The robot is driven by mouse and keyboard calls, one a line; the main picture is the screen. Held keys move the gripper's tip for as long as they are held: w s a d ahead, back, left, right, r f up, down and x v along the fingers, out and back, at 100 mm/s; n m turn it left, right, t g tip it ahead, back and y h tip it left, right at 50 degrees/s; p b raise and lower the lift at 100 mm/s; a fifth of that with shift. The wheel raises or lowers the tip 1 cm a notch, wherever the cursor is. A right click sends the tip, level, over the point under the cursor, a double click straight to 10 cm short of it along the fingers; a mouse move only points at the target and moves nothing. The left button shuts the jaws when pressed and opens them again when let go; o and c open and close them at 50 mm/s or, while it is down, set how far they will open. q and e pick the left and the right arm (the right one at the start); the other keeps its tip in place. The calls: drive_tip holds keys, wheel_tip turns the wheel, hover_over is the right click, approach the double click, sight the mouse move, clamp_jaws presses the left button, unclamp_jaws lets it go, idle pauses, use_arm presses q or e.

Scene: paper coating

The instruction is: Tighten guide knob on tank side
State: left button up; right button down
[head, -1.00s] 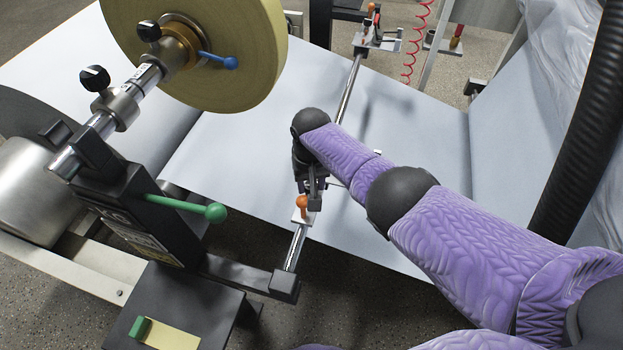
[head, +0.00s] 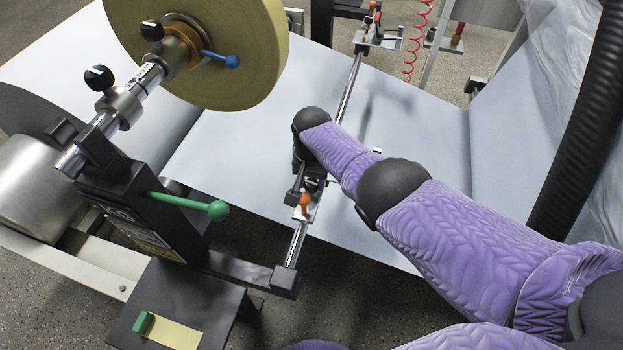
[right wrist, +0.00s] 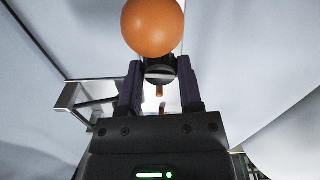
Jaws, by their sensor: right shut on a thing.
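An orange ball-ended knob (head: 305,200) stands on the near guide block, on a steel rod (head: 292,250) beside the paper web. My right gripper (head: 303,190) is at this guide, just behind the orange knob, partly hidden by my own wrist. In the right wrist view the orange ball (right wrist: 153,27) is large, beyond the fingertips. Between the fingers sits a small dark knob-like part (right wrist: 161,70), and the gripper is shut on it. The guide's lower parts are mostly hidden. My left gripper is out of view.
A yellow roll (head: 205,50) hangs on a shaft at upper left, with a green-knobbed lever (head: 190,203) below. A second guide (head: 378,40) sits at the rod's far end. A black hose (head: 580,120) runs down the right. The pale web (head: 240,150) lies under my arm.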

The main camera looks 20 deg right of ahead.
sight(311, 183)
drive_tip(key=c, duration=0.7)
unclamp_jaws()
drive_tip(key=o, duration=0.4)
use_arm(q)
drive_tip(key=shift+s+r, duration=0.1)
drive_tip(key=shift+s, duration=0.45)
use_arm(e)
drive_tip(key=shift+o, duration=0.2)
drive_tip(key=shift+r, duration=0.1)
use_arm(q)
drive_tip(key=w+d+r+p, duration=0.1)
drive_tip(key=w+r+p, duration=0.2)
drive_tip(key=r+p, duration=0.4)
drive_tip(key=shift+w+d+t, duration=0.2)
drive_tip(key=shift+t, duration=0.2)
use_arm(e)
wheel_tip(311, 183, up, 10)
